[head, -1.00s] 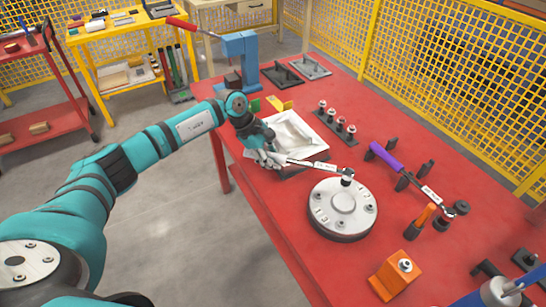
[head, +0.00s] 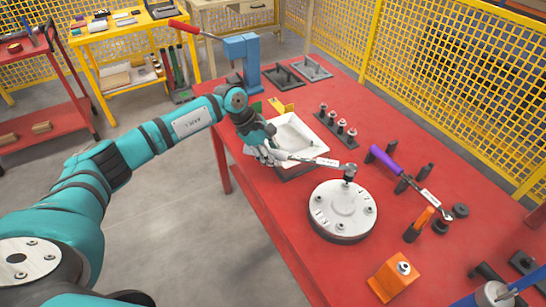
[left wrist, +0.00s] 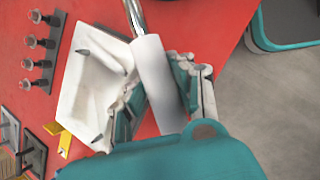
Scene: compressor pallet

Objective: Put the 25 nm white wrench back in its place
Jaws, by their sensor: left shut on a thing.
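The white wrench (head: 308,160) is held by its handle in my left gripper (head: 268,152), which is shut on it. Its head end, with a dark socket, is just above the round grey flange plate (head: 343,211); I cannot tell whether it still touches a bolt. In the left wrist view the white handle (left wrist: 158,82) lies between both fingers (left wrist: 160,95), with the metal shaft running up out of the picture. A purple-handled wrench (head: 385,157) rests on black holders (head: 401,184) to the right. My right gripper is not in view.
A white tray (head: 318,135) lies beside my left gripper. A row of sockets (head: 338,123) stands behind it. An orange block (head: 394,277) and an orange-handled tool (head: 418,223) stand on the red table (head: 290,230). A blue press (head: 243,60) is at the far end.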

